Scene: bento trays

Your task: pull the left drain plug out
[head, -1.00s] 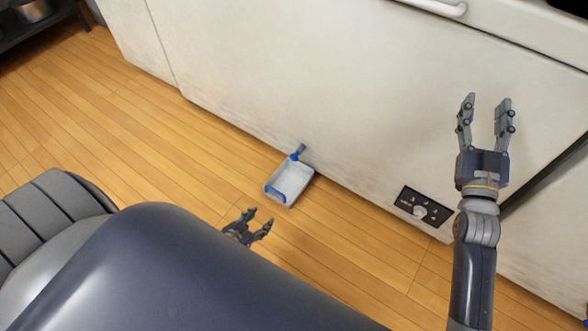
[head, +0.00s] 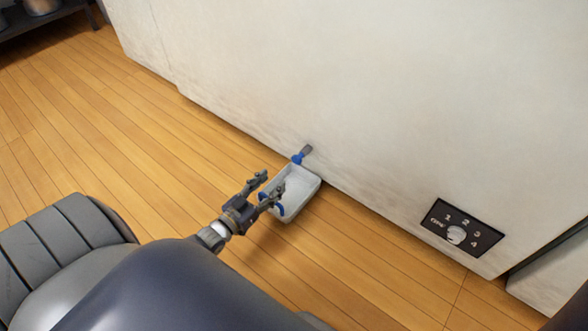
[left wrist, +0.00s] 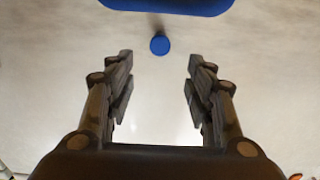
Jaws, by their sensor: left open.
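The drain plug, a small blue plug (head: 297,159) on a grey stub, sticks out low from the white appliance wall (head: 330,90). A whitish tray with a blue handle (head: 300,203) lies on the floor below it. My left gripper (head: 272,182) is open and empty, over the tray's near left side and pointing toward the wall, apart from the plug. In the left wrist view, the blue plug (left wrist: 159,43) shows as a round end, centred just beyond the open fingertips (left wrist: 159,62). A blue piece, likely the tray's handle, crosses the top edge. My right gripper is out of view.
The wooden floor (head: 130,140) is clear left of the tray. A dark shelf with a pot (head: 42,5) stands at the far left.

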